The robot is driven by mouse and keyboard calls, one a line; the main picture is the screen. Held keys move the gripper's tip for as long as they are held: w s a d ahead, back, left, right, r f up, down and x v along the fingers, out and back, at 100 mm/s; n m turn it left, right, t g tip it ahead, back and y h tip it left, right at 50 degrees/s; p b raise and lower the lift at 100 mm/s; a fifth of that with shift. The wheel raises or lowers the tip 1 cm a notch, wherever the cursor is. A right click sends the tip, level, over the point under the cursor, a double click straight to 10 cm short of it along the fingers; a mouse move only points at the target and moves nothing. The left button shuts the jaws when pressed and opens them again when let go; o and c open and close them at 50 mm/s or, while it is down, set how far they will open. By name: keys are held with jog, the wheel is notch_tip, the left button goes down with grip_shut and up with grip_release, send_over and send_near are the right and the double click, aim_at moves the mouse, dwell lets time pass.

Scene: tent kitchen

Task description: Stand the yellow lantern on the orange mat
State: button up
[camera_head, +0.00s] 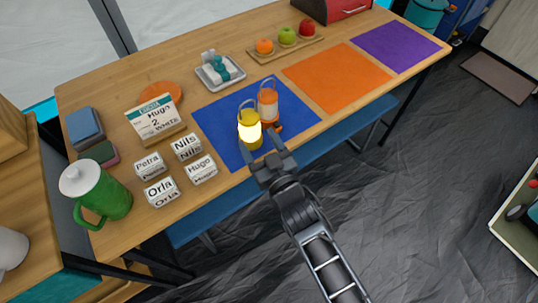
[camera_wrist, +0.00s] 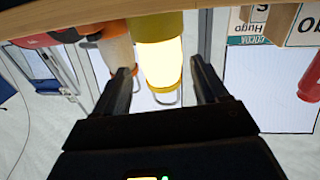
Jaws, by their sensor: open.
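The yellow lantern (camera_head: 249,129) is lit and stands upright on the blue mat (camera_head: 214,117), near its front part. The orange mat (camera_head: 336,76) lies flat and bare to the right of the blue mat. My gripper (camera_head: 258,146) is open at the near side of the yellow lantern, pointing at it. In the wrist view, which is upside down, the yellow lantern (camera_wrist: 160,62) shows between the two spread fingers (camera_wrist: 160,82). I cannot tell whether the fingertips reach around it; they are not closed on it.
An orange lantern (camera_head: 268,104) stands close behind and right of the yellow one. A purple mat (camera_head: 397,46) lies at the far right. A tray with fruit (camera_head: 285,46) is at the back. Labelled blocks (camera_head: 187,147) and a green jug (camera_head: 103,194) stand on the left.

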jog(key=v, duration=0.6)
jog(key=shift+p, duration=0.4)
jog(key=s+d+r+m+h, duration=0.1)
jog(key=s+d, duration=0.4)
jog(key=s, duration=0.5)
jog(key=s+d+r+m+h, duration=0.2)
jog(key=s+d+r, duration=0.3)
jog(key=s, duration=0.5)
jog(key=s+d+r+m+h, duration=0.2)
jog(key=s+d+r+h, duration=0.1)
jog(key=s+d, duration=0.4)
jog(key=s+r, duration=0.1)
jog(key=s, duration=0.2)
jog(key=shift+d+g, duration=0.25)
jog(key=shift+g, duration=0.15)
jog(key=shift+m+g+h, duration=0.3)
jog(key=shift+g+h, duration=0.1)
jog(key=shift+h, duration=0.4)
jog(key=s+d+r, duration=0.1)
jog(key=r, duration=0.1)
jog(key=s+d+r, duration=0.1)
jog(key=s+r, duration=0.1)
jog(key=r, duration=0.1)
jog(key=s+d+r, duration=0.1)
jog(key=s+r, duration=0.1)
jog(key=r, duration=0.1)
jog(key=shift+s, duration=0.25)
jog(key=shift+c, duration=0.2)
